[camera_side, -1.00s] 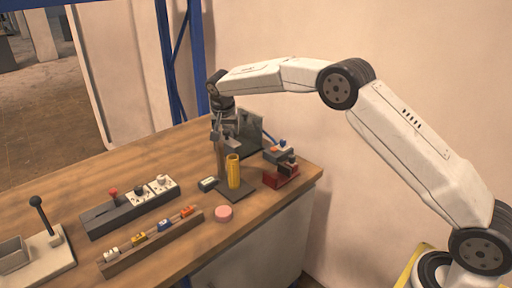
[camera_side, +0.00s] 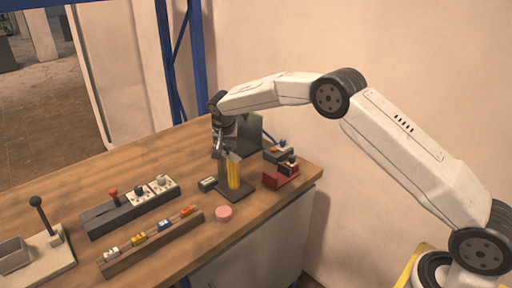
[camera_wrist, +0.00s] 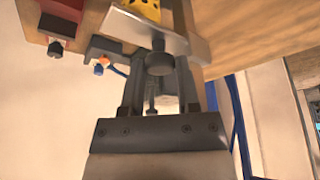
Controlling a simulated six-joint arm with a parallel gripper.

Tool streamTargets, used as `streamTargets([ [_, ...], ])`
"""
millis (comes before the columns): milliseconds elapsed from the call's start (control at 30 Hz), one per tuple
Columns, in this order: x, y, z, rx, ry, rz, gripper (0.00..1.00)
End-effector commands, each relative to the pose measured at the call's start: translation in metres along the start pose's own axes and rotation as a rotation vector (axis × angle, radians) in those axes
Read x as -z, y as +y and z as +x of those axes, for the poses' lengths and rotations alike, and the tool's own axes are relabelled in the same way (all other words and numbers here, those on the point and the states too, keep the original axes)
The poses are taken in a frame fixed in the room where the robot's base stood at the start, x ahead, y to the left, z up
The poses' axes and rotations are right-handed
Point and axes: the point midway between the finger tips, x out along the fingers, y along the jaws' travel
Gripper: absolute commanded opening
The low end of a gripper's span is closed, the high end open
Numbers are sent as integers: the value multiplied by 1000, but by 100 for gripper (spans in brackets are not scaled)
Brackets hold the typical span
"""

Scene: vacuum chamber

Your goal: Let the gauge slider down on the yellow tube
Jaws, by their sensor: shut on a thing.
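The yellow tube (camera_side: 234,176) stands upright on the dark gauge base (camera_side: 240,195); its end also shows at the top of the wrist view (camera_wrist: 144,9). The gauge slider (camera_side: 236,156), a grey plate, is level with the tube's top in the side view. In the wrist view the slider plate (camera_wrist: 138,32) lies across the tube's end, with a dark round knob under it. My gripper (camera_wrist: 158,85) is shut on the slider, its fingers either side of the knob. I cannot tell whether the plate touches the tube. My gripper (camera_side: 220,150) hides part of the gauge post.
A red block with a dark device (camera_side: 281,177) stands close on the right. A pink disc (camera_side: 224,213) lies in front, and a small dark box (camera_side: 207,184) sits left of the base. A rack of coloured pieces (camera_side: 150,241) and a switch panel (camera_side: 130,207) are further left.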

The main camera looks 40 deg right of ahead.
Motion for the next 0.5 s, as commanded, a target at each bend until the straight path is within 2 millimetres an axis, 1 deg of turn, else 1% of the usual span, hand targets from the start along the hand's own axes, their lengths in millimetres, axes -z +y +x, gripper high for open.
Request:
streamTargets([
  [33, -1, 0, 1, -1, -1, -1, 8],
  [67, -1, 0, 1, -2, -1, -1, 50],
  [100, -1, 0, 1, -2, -1, -1, 63],
  [133, -1, 0, 1, -1, -1, -1, 72],
  [167, -1, 0, 1, -1, -1, -1, 75],
  [500, 0, 0, -1, 0, 0, 0, 75],
])
